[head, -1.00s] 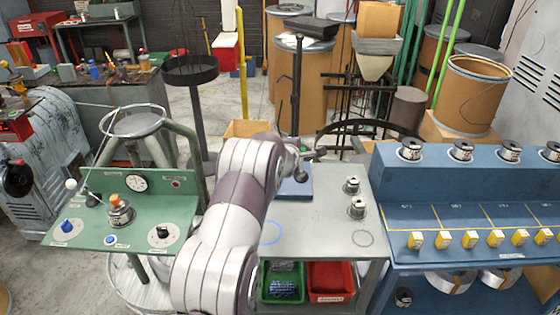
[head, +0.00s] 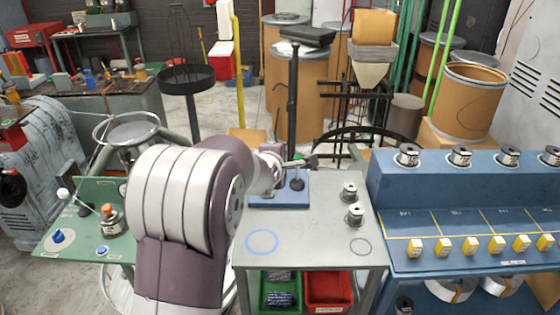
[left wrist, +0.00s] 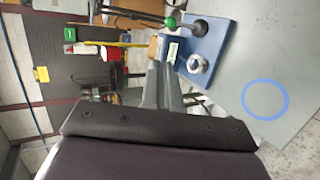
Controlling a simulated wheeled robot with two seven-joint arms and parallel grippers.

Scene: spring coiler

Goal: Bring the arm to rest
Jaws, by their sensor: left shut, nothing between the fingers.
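My left arm (head: 185,200), white and mauve, rises from the bottom of the head view and bends toward the back of the grey table. Its wrist (head: 265,170) is near the blue-based hand tool (head: 270,201). I cannot make out the fingertips clearly in the head view. In the left wrist view, my left gripper (left wrist: 160,88) shows pale grey fingers beyond a dark bar. They are shut with nothing between them. The blue tool base (left wrist: 213,50), with a green-knobbed and a black-knobbed lever, lies beyond the fingers. My right gripper is not in view.
The grey table (head: 310,235) bears two metal spools (head: 354,215) and a blue ring mark (head: 262,241). A green control panel (head: 75,232) is at left, partly hidden by my arm. A blue rack (head: 460,190) with spools and yellow tags stands at right. Green and red bins (head: 328,287) sit below.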

